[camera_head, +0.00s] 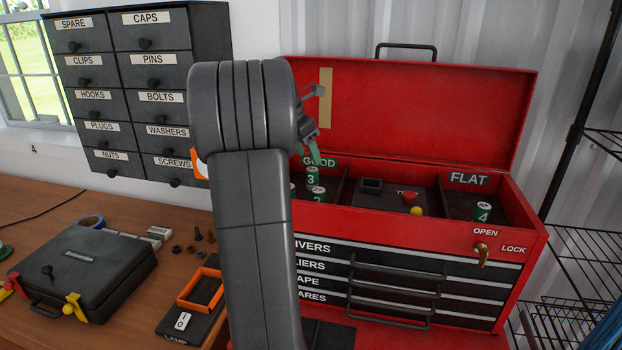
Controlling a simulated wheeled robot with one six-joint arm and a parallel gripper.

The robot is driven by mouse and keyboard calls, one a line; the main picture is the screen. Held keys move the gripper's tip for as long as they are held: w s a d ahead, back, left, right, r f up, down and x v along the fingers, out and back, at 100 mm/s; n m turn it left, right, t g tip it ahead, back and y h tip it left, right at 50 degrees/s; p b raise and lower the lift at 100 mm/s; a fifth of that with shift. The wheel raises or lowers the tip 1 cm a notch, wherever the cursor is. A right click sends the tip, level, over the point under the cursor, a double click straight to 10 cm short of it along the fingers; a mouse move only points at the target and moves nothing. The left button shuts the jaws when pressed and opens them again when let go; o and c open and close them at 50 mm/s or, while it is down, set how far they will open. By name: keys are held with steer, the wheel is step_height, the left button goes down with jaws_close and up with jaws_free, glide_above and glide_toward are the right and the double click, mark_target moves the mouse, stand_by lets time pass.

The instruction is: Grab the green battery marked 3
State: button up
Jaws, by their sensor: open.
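The green battery marked 3 (313,178) stands upright in the left compartment of the red toolbox (520,226), under the GOOD label. A second green battery (318,194), its mark partly cut off, stands just in front of it, and a sliver of another green one shows at the left, mostly behind my arm. A green battery marked 4 (483,212) stands in the FLAT compartment at the right. My gripper (316,140) is open above the battery marked 3, with a finger close to its top. Whether they touch, I cannot tell. My arm hides the toolbox's left end.
The toolbox lid is up behind the batteries. The middle compartment holds a tester (390,195) with a red part and a yellow knob. A dark case (85,262), an orange tray (202,289) and loose bolts lie on the bench at the left. A drawer cabinet (140,85) hangs behind.

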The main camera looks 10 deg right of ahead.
mark_target(312, 169)
steer(key=shift+a+p+x, duration=0.1)
steer(key=shift+p+x, duration=0.3)
steer(key=shift+x, duration=1.3)
steer(key=shift+a+p+x, duration=0.15)
steer(key=shift+p+x, duration=0.2)
steer(key=shift+x, duration=1.35)
steer(key=c, duration=1.1)
